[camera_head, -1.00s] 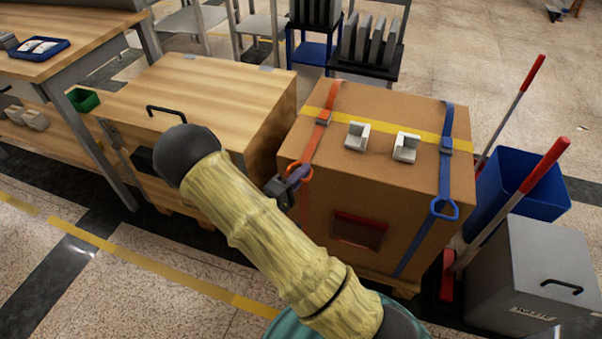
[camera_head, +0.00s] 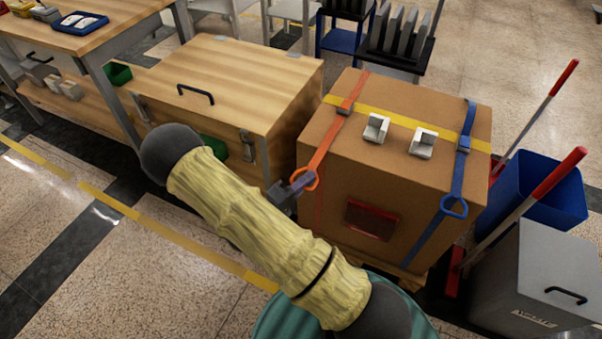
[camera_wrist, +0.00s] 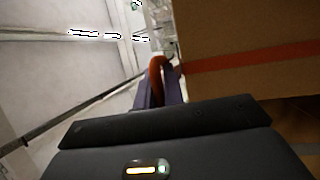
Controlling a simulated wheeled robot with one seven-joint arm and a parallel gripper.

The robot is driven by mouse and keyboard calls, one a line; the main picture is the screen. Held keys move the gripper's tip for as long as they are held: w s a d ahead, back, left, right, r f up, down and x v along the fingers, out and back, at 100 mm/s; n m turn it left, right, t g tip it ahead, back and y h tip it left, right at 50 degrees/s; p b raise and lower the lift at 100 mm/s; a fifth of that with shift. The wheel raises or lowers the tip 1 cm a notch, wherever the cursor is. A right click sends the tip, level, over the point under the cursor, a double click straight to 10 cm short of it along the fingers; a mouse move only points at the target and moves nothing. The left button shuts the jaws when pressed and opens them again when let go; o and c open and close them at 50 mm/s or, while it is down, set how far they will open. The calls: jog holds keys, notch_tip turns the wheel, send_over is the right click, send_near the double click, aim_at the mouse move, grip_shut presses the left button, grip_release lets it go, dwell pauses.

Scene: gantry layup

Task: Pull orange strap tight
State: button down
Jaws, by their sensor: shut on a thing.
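The free length looks straight. In the wrist view the ring (camera_wrist: 156,72) stands between the purple-grey fingers, and an orange band (camera_wrist: 245,57) lies across the box face. The ring's lower part is hidden by the gripper.
A blue strap (camera_head: 463,170) with its own ring and a yellow strap (camera_head: 400,117) also bind the box, with two white corner pieces (camera_head: 424,143) on top. A wooden chest (camera_head: 235,85) stands close at left. A blue bin (camera_head: 540,190) and grey bin (camera_head: 535,270) stand at right.

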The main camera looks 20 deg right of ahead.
jog(key=shift+s+a+f, duration=0.1)
jog(key=shift+s+a, duration=0.05)
jog(key=c, duration=1.5)
grip_release()
jog(key=p+v, duration=0.2)
jog(key=v, duration=1.5)
jog(key=shift+s, duration=0.1)
